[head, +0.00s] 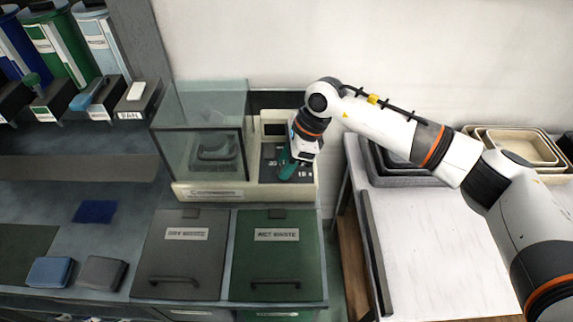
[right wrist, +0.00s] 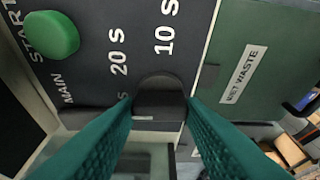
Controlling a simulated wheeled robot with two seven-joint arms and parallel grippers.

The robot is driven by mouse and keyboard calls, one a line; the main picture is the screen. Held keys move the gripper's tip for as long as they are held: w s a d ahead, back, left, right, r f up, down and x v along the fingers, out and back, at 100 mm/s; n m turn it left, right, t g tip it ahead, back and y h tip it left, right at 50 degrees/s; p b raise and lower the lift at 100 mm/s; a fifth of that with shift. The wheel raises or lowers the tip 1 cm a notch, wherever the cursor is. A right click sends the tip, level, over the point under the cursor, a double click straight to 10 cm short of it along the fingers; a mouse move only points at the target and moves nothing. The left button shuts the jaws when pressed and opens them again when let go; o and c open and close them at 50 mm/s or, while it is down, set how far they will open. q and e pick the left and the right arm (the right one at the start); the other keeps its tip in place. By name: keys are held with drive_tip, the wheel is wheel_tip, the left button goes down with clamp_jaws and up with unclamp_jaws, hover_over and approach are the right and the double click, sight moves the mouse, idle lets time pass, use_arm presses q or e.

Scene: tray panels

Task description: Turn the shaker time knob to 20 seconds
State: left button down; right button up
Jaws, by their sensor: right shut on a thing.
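The shaker (head: 245,189) is a cream unit with a glass chamber on its left and a dark control panel on its right. My right gripper (head: 286,168) reaches down over the panel. In the right wrist view, the teal fingers of my right gripper (right wrist: 160,104) are shut on a round black time knob (right wrist: 160,92), one on each side. A short pale mark shows near the knob's lower edge. The labels 10 s (right wrist: 166,27) and 20 s (right wrist: 118,50) stand beyond the knob; a third label is mostly hidden by a finger. My left gripper is out of view.
A green START button (right wrist: 52,38) lies on the same panel, apart from the fingers, above the MAIN label. A green wet waste bin (head: 275,262) and a grey dry waste bin (head: 180,270) stand in front of the shaker. Stacked trays (head: 515,146) are at right.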

drive_tip(key=m+t+b, duration=0.1)
drive_tip(key=m+b, duration=0.2)
drive_tip(key=m, duration=0.1)
drive_tip(key=shift+s+f+t+b, duration=0.1)
drive_tip(key=shift+f+t+b, duration=0.1)
drive_tip(key=shift+t+b, duration=0.2)
drive_tip(key=shift+r+m+t+h+b, duration=0.2)
drive_tip(key=shift+m+t+h+b, duration=0.3)
drive_tip(key=shift+m+b, duration=1.1)
drive_tip(key=shift+m, duration=0.3)
drive_tip(key=o, duration=1)
drive_tip(key=shift+s, duration=0.1)
drive_tip(key=b+v, duration=0.1)
drive_tip(key=v, duration=1.1)
drive_tip(key=shift+b, duration=0.4)
